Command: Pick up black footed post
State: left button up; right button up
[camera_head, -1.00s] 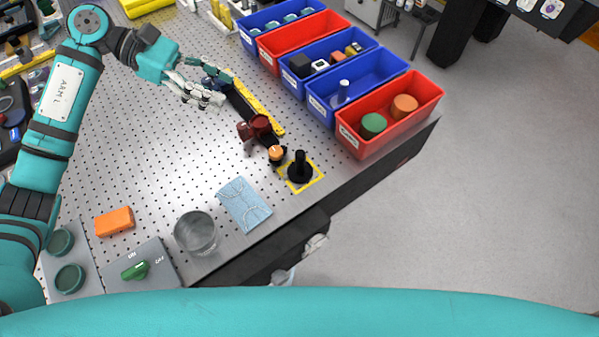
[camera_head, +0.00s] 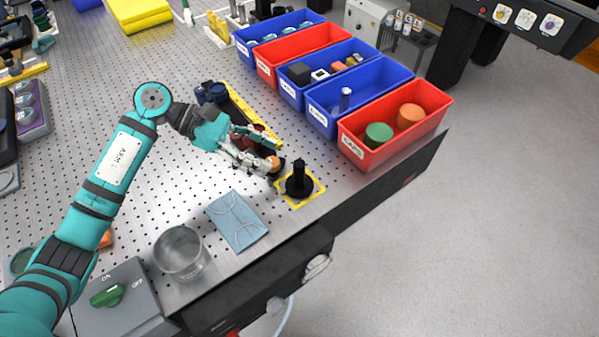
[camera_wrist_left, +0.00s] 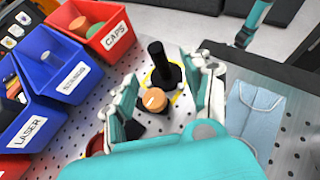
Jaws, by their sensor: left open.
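The black footed post (camera_head: 299,181) stands upright on its round base inside a yellow marked square near the table's right edge. It also shows in the left wrist view (camera_wrist_left: 160,66), beyond the fingers. My left gripper (camera_head: 270,153) is open and just left of the post, above an orange-topped item (camera_head: 274,166). In the left wrist view the open fingers (camera_wrist_left: 170,98) spread either side of that orange top (camera_wrist_left: 155,100), with the post just beyond it. I cannot see that the fingers touch either one. My right gripper is not in view.
Red and blue bins (camera_head: 349,146) line the table's right side behind the post. A dark red item (camera_head: 257,130) is partly hidden behind my left gripper.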

aim_at(299, 169)
pick_arm(q)
jog(key=x, duration=0.3)
jog(key=shift+d+p, duration=0.2)
jog(key=shift+p, duration=0.2)
jog(key=shift+s+d+f+p, duration=0.15)
jog(key=shift+d+f+p, duration=0.05)
jog(key=shift+d+p, duration=0.3)
jog(key=p+x, duration=0.2)
jog(key=x, duration=0.1)
jog(key=shift+d+f, duration=0.2)
jog(key=shift+d, duration=0.1)
jog(key=shift+d+f, duration=0.25)
jog(key=shift+f, duration=0.05)
jog(key=shift+a, duration=0.1)
jog(key=shift+c, duration=0.4)
grip_shut()
